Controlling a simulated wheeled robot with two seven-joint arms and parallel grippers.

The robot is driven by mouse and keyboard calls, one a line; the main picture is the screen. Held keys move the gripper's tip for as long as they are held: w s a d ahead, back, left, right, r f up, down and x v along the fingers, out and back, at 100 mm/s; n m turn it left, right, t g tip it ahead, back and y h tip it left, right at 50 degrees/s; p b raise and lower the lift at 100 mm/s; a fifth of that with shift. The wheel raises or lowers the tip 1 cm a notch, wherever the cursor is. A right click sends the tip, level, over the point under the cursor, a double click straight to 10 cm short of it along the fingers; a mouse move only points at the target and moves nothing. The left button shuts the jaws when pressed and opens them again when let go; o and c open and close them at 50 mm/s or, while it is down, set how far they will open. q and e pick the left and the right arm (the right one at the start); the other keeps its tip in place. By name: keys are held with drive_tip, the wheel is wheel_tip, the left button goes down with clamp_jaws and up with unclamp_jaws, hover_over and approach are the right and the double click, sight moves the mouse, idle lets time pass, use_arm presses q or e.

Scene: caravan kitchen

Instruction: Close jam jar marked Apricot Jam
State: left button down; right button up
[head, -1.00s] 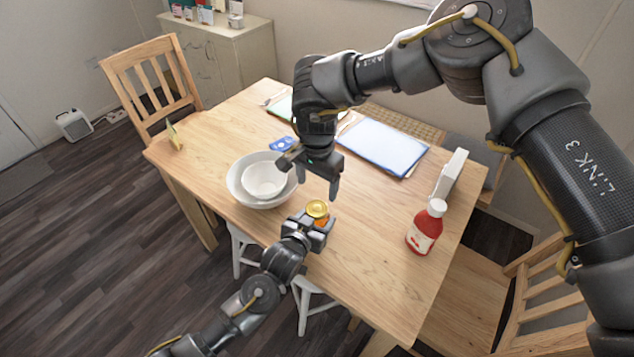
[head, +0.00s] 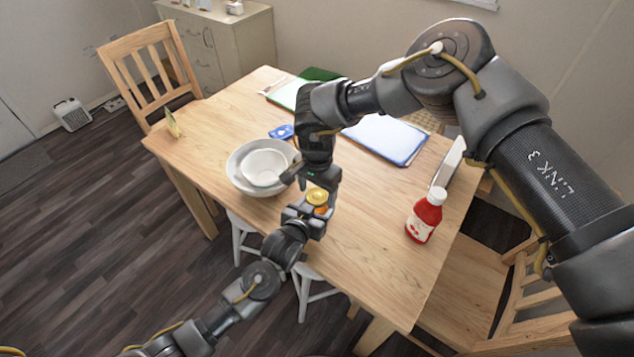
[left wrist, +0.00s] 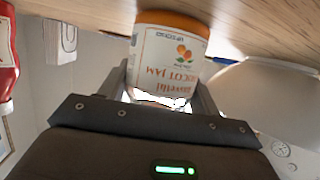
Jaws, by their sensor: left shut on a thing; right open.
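The jam jar (head: 321,209) stands near the table's front edge, its orange contents showing under a gold lid (head: 317,196). In the left wrist view, the jar (left wrist: 165,60) appears upside down with an apricot label. My left gripper (head: 316,214) is shut around its sides. My right gripper (head: 312,190) is open, pointing down just above the lid, one finger to its left and one to its right. I cannot tell whether they touch it or whether the lid is fully seated.
White nested bowls (head: 240,183) stand close left of the jar. A red bottle (head: 425,216) stands to the right. A blue-edged tray (head: 385,139) and a blue packet (head: 281,132) lie behind. The table's front right (head: 375,265) is clear.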

drive_tip(key=shift+f, duration=0.2)
drive_tip(key=c, duration=1)
drive_tip(key=m, duration=0.6)
drive_tip(key=shift+m, duration=0.3)
drive_tip(key=o, duration=1.1)
drive_tip(key=shift+c, duration=0.2)
